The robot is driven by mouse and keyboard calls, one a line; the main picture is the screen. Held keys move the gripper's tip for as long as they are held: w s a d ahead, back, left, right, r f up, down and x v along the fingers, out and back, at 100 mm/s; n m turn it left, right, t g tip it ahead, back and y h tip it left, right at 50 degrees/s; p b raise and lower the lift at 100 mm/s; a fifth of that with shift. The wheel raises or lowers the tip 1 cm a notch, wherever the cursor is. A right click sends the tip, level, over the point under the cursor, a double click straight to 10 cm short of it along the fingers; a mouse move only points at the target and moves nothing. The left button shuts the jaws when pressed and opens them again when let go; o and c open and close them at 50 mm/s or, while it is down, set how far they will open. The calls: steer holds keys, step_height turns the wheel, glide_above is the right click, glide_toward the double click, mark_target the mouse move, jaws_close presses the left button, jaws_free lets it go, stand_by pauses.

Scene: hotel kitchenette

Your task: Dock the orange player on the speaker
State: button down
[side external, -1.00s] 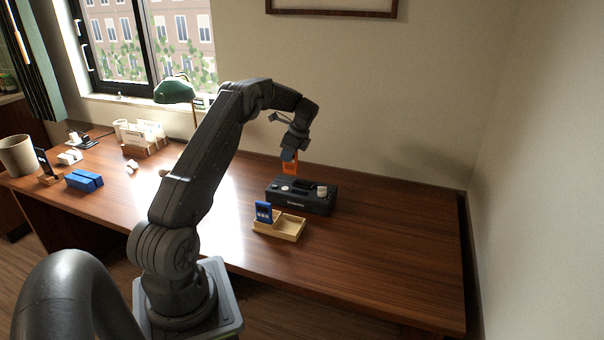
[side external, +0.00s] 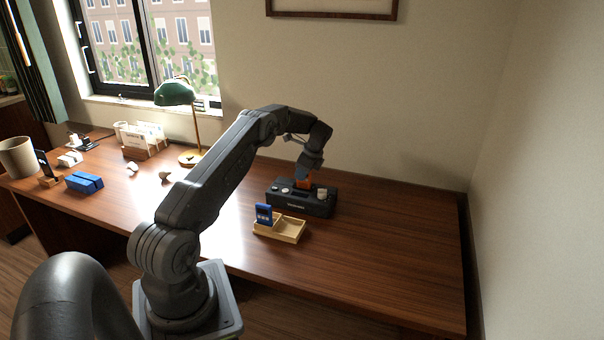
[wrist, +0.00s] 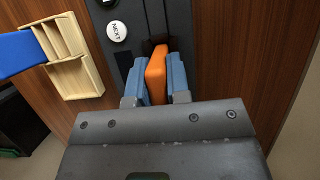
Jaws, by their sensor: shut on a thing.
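The orange player (side external: 303,184) is upright in my gripper (side external: 306,178), at the top of the black speaker (side external: 302,205). In the wrist view, the orange player (wrist: 156,72) is between the two blue-padded fingers of my gripper (wrist: 160,82), which is shut on it. Its far end is at a dark slot in the top of the speaker (wrist: 125,14). I cannot tell whether it is seated in the slot. A white button marked NEXT (wrist: 117,31) lies to the left of the player.
A wooden tray (side external: 291,229) with a blue player (side external: 264,213) stands in front of the speaker. A blue object (side external: 84,182), a card holder (side external: 146,148) and a green lamp (side external: 175,93) are farther left. The desk right of the speaker is clear.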

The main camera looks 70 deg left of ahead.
steer(key=shift+f, duration=0.15)
steer(key=c, duration=1.1)
jaws_free()
steer(key=v, duration=1.2)
steer(key=s+d+r+n+t, duration=0.2)
steer(key=d+r, duration=0.7)
steer(key=d, duration=0.3)
steer(key=s+d+r+n+t, duration=0.2)
steer(key=d+r+t, duration=0.1)
steer(key=d+r, duration=0.85)
steer(key=s+d+f+n+t+h, duration=0.1)
steer(key=s+d+f+n+t, duration=0.1)
steer(key=s+d, duration=0.7)
steer(key=s+d+f+n+t+h, duration=0.1)
steer(key=s+d+f+n+h, duration=0.1)
steer(key=s+d, duration=0.8)
steer(key=s+f+n, duration=0.1)
steer(key=s, duration=0.2)
steer(key=shift+s+d+f+t, duration=0.2)
steer(key=shift+s+f+t, duration=0.05)
steer(key=shift+f+t, duration=0.15)
